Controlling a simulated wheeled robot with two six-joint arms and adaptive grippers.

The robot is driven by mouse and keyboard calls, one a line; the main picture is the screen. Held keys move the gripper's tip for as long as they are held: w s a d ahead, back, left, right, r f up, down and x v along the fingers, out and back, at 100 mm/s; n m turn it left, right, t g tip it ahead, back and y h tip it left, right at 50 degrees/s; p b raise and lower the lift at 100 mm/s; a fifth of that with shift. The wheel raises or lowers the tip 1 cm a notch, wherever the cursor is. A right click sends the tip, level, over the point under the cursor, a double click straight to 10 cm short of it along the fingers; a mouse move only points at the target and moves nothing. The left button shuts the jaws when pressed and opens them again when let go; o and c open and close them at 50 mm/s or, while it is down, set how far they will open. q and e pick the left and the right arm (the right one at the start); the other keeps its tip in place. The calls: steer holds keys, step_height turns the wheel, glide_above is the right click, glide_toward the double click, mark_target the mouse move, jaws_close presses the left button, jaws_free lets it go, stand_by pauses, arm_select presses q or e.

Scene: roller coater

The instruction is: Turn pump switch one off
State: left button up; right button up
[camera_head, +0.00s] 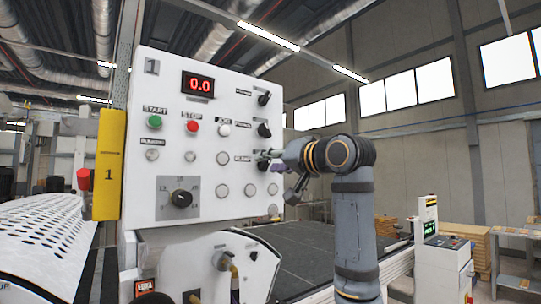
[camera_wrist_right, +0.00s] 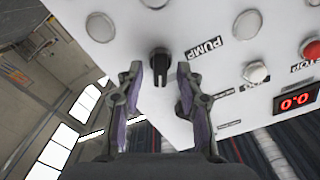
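The pump switch is a black rotary knob (camera_wrist_right: 160,64) beside the PUMP label (camera_wrist_right: 203,48) on the white control panel (camera_head: 210,125). In the head view it is largely hidden by my right gripper (camera_head: 268,161), which reaches the panel's right side from the right. In the right wrist view my right gripper (camera_wrist_right: 159,82) is open, with one finger on each side of the knob. Gaps show between the fingers and the knob, and I cannot tell whether the tips touch the panel. My left gripper is in neither view.
Two more black knobs (camera_head: 264,98) (camera_head: 264,130) sit above the pump switch. A green start button (camera_head: 154,123), a red stop button (camera_head: 192,126), a red 0.0 display (camera_head: 198,85) and a large dial (camera_head: 181,199) are further left. A dark conveyor bed (camera_head: 310,255) lies below right.

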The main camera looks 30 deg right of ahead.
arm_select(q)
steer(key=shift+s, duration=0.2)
arm_select(e)
steer(key=shift+w, duration=0.15)
steer(key=shift+c, duration=0.3)
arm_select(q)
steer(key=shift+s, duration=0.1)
arm_select(e)
jaws_close()
arm_select(q)
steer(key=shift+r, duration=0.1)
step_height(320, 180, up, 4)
steer(key=p, duration=0.3)
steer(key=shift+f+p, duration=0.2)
steer(key=shift+p, duration=0.15)
arm_select(e)
steer(key=n, duration=1.1)
steer(key=shift+a+n, duration=0.25)
steer(key=shift+n, duration=0.15)
steer(key=shift+o, duration=0.3)
jaws_free()
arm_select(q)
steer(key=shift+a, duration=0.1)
